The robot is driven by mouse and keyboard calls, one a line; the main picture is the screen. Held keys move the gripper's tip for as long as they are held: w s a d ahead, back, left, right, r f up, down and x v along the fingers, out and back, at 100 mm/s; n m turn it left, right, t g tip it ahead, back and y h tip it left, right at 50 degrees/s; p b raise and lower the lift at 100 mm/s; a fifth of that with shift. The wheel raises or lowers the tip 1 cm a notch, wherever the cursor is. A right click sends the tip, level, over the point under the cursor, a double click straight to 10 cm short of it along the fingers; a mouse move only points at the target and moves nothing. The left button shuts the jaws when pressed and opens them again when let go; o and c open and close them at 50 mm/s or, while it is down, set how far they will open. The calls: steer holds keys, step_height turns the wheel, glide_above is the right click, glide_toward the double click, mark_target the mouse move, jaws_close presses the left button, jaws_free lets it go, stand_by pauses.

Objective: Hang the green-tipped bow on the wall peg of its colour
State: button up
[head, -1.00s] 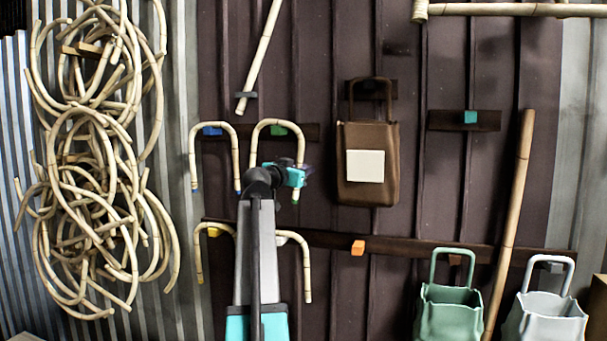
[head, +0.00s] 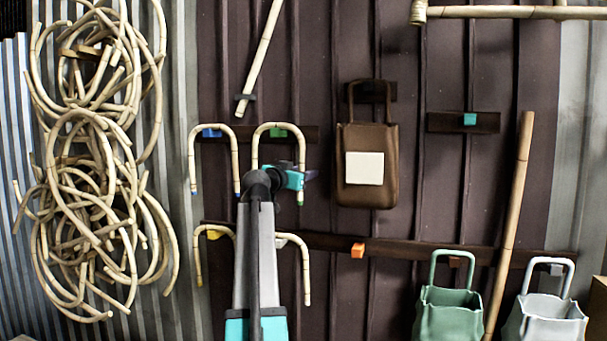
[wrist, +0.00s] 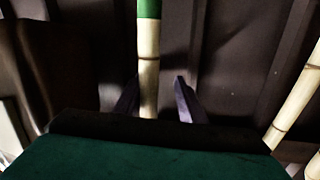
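The green-tipped bow (head: 274,125) is an upside-down U of pale rattan. Its arch lies over the green peg (head: 278,133) and its legs point down. Its right leg ends in a green tip (head: 300,198), also seen in the wrist view (wrist: 149,9). My gripper (head: 309,177) is at the lower part of that leg. In the wrist view, its two purple fingers (wrist: 156,98) stand apart on either side of the leg, with a clear gap on the right side. My arm hides part of the left leg.
A blue-tipped bow (head: 213,128) hangs on the blue peg (head: 211,132) just left. Another bow (head: 305,270) hangs below, and one hangs on the yellow peg (head: 214,234). The orange peg (head: 358,250) is bare. A brown bag (head: 367,192) hangs to the right.

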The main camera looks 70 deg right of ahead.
steer(key=shift+a, duration=0.1)
steer(key=w+a+b, duration=0.2)
steer(key=a+b, duration=0.2)
steer(key=a, duration=0.9)
steer(key=shift+a+b, duration=0.25)
steer(key=shift+b, duration=0.1)
steer(key=shift+a, duration=0.1)
steer(key=a, duration=0.8)
steer(key=shift+s+a+b, duration=0.2)
steer(key=shift+a+b, duration=0.15)
steer(key=shift+a, duration=0.05)
stand_by(0.6)
steer(key=shift+r, duration=0.1)
stand_by(0.4)
